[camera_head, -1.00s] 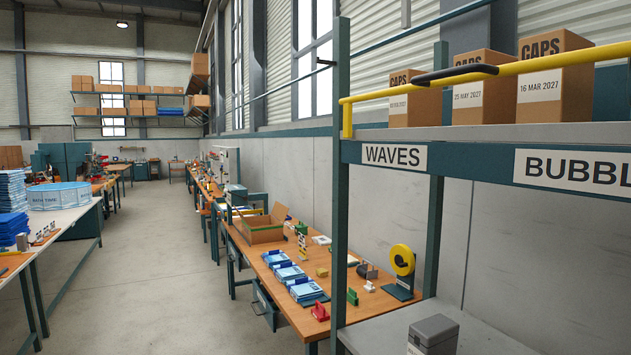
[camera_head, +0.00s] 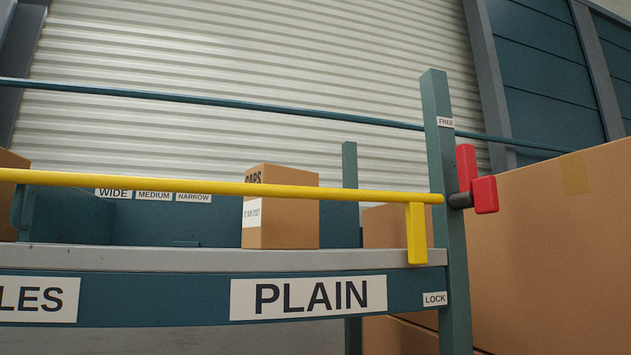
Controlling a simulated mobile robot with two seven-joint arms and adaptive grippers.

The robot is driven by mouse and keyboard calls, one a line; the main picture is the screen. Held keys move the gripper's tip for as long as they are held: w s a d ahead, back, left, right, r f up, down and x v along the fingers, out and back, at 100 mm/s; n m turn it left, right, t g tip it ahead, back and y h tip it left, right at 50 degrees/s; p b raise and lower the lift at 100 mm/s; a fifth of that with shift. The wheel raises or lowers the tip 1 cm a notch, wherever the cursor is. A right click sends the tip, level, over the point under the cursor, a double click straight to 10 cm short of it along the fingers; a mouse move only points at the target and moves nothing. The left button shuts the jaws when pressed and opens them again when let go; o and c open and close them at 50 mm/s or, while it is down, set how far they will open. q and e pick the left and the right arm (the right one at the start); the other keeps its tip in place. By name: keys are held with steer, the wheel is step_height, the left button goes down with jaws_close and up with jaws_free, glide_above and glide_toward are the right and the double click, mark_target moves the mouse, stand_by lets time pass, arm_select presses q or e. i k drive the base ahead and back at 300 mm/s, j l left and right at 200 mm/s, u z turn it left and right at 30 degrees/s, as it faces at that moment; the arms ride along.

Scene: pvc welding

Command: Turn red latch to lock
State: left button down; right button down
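The red latch (camera_head: 466,168) is on the right face of a teal shelf post (camera_head: 441,200), at the right end of a yellow bar (camera_head: 300,190). It has an upright red arm and a red block (camera_head: 485,195) at its lower right, with a dark pivot between it and the post. A "FREE"-like label (camera_head: 446,122) is on the post above the latch. A "LOCK" label (camera_head: 435,299) is below it on the shelf edge. The upright arm points up toward the upper label. Neither gripper is in view.
A "PLAIN" label (camera_head: 308,298) is on the shelf front. A cardboard box (camera_head: 283,208) stands on the shelf behind the yellow bar. A large cardboard box (camera_head: 560,250) fills the right side, behind the latch and post. A thin teal rail (camera_head: 250,106) runs above.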

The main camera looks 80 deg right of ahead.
mark_target(480, 193)
steer(key=z, duration=0.9)
steer(key=k+l+z, duration=0.1)
steer(key=z, duration=0.8)
steer(key=l+z, duration=0.1)
steer(key=z, duration=0.8)
steer(key=l+z, duration=0.15)
steer(key=z, duration=2.1)
steer(key=k+j, duration=0.2)
steer(key=k, duration=0.15)
steer(key=k+j, duration=0.15)
steer(key=k, duration=0.25)
steer(key=k+j, duration=0.2)
steer(key=k, duration=0.15)
